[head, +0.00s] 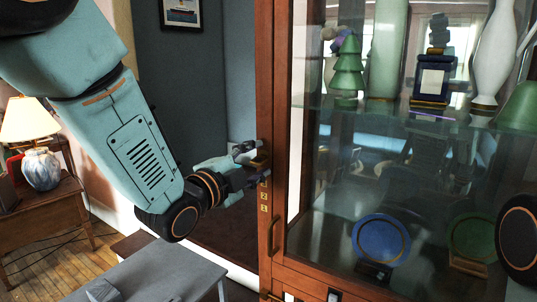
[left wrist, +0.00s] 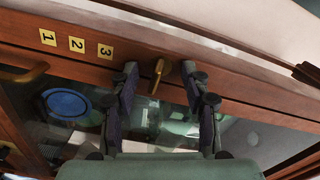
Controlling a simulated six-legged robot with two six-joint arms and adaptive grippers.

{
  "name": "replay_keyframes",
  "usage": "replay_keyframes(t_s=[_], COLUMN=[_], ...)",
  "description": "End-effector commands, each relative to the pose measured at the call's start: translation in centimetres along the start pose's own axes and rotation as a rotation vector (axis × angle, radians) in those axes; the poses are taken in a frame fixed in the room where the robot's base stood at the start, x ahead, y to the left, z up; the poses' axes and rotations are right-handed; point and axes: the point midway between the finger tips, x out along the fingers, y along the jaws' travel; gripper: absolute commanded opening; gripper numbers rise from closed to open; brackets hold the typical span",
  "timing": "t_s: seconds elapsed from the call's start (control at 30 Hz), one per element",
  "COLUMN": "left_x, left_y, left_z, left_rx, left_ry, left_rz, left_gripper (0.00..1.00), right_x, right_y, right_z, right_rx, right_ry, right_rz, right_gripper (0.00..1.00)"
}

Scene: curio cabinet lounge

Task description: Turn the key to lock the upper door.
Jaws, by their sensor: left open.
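The cabinet's upper door (head: 283,120) has a wooden frame around glass and looks shut. A brass key (left wrist: 157,76) sticks out of the wooden frame in the left wrist view. My left gripper (head: 254,163) is at this frame, above the number plates. Its fingers are open, one on each side of the key, with gaps between in the left wrist view (left wrist: 159,72). In the head view the fingers partly hide the brass key (head: 259,160). Whether the fingertips touch the frame, I cannot tell. My right gripper is not in view.
Yellow plates numbered 1, 2 and 3 (left wrist: 77,44) sit beside the key. A brass door handle (head: 275,236) stands out below them. Behind the glass are a blue plate (head: 381,240), a green tree ornament (head: 347,70) and vases. A grey table (head: 165,270) stands below my left arm.

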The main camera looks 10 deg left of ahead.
Motion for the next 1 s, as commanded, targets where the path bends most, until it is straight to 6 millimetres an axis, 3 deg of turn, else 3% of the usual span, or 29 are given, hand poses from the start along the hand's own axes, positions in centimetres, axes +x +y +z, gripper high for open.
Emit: replay_keyframes(t_s=[0.17, 0.5, 0.77, 0.87, 1.0], left_x=[-0.4, -5.4, -7.3, -7.4, -7.5], left_y=[0.0, 0.0, 0.0, 0.1, 1.3], left_z=[0.1, 0.0, 0.0, 0.0, 1.0], left_rx=[-0.002, -0.005, -0.004, -0.048, -0.256], left_ry=[-0.001, -0.002, -0.001, -0.001, -0.054], left_rz=[0.000, -0.001, 0.000, 0.004, 0.050], left_gripper=[0.47, 0.47, 0.47, 0.47, 0.47], right_x=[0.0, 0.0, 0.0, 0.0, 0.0], right_y=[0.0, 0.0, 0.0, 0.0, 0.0], right_z=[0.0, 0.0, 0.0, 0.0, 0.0], right_rx=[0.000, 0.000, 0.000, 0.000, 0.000], right_ry=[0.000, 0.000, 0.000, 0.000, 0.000], right_rz=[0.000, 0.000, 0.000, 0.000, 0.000], right_gripper=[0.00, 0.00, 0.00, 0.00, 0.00])
